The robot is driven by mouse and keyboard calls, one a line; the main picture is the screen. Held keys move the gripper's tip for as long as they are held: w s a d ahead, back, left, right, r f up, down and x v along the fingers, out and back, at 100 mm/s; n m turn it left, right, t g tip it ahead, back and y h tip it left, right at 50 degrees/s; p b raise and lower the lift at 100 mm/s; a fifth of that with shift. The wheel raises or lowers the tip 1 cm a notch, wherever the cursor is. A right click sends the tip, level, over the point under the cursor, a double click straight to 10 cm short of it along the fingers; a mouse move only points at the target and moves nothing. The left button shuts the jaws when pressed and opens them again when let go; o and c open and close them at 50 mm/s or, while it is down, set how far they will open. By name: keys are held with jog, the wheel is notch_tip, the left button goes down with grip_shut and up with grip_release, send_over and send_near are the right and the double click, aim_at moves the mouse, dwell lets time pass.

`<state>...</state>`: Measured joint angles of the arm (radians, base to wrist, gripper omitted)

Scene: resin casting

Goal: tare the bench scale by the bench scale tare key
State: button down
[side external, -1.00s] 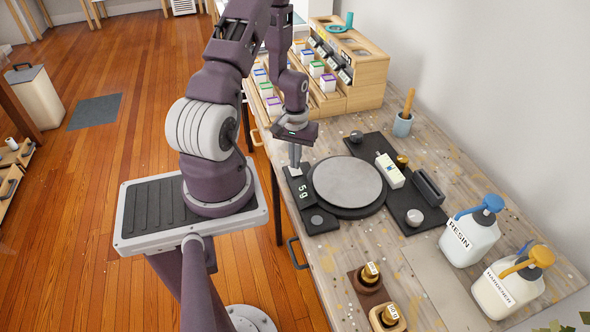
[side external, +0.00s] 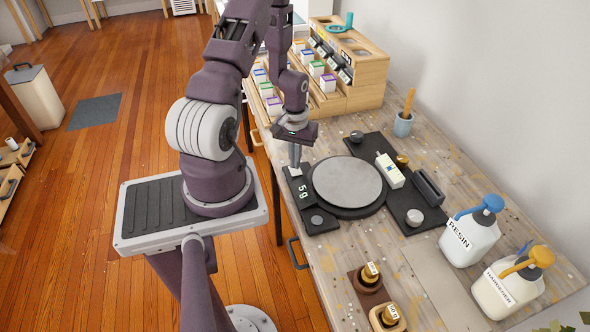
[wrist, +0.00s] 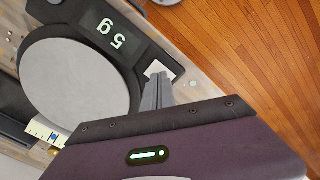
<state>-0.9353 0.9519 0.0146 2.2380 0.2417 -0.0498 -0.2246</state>
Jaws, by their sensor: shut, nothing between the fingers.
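The bench scale (side external: 322,219) lies on the workbench, with a round grey weighing plate (side external: 347,182) and a dark display panel (side external: 303,189). Its display reads 5 g, also legible upside down in the wrist view (wrist: 112,33). A white square key (wrist: 160,68), which looks like the tare key, is at one end of the panel. My gripper (side external: 295,167) is shut and empty, pointing down with its fingertips at this key. In the wrist view the fingertips (wrist: 157,80) overlap the key and hide part of it. I cannot tell whether they touch it. The plate is bare.
A dark mat (side external: 400,200) with a white labelled block (side external: 390,171) and small items lies right of the scale. Resin (side external: 470,238) and hardener (side external: 508,286) jugs stand at the right. A wooden rack (side external: 350,85) stands behind. Brown-capped bottles (side external: 387,318) are in front.

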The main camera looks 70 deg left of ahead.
jog(key=shift+f, duration=0.75)
jog(key=shift+r, duration=2.55)
jog(key=shift+w+r, duration=0.1)
jog(key=shift+r, duration=0.1)
jog(key=w+d+r+m+t+y, duration=0.1)
jog(key=w+d+r+m, duration=0.1)
jog(key=d+r, duration=0.35)
jog(key=w+d+r+m, duration=0.1)
jog(key=w+d+r, duration=0.1)
jog(key=r, duration=0.6)
jog(key=w+d+r+m+t+y, duration=0.1)
jog(key=d+r+m, duration=0.15)
jog(key=r, duration=0.35)
jog(key=s+d+r+m+t+h, duration=0.1)
jog(key=s+d+r+m, duration=0.1)
jog(key=s+d+r, duration=0.3)
jog(key=s+d+r+m+t+h, duration=0.1)
jog(key=s+d+r+m+t, duration=0.1)
jog(key=s+d+r, duration=0.4)
jog(key=d+m, duration=0.1)
jog(key=d, duration=0.4)
jog(key=shift+s+t, duration=0.2)
jog(key=shift+t, duration=0.1)
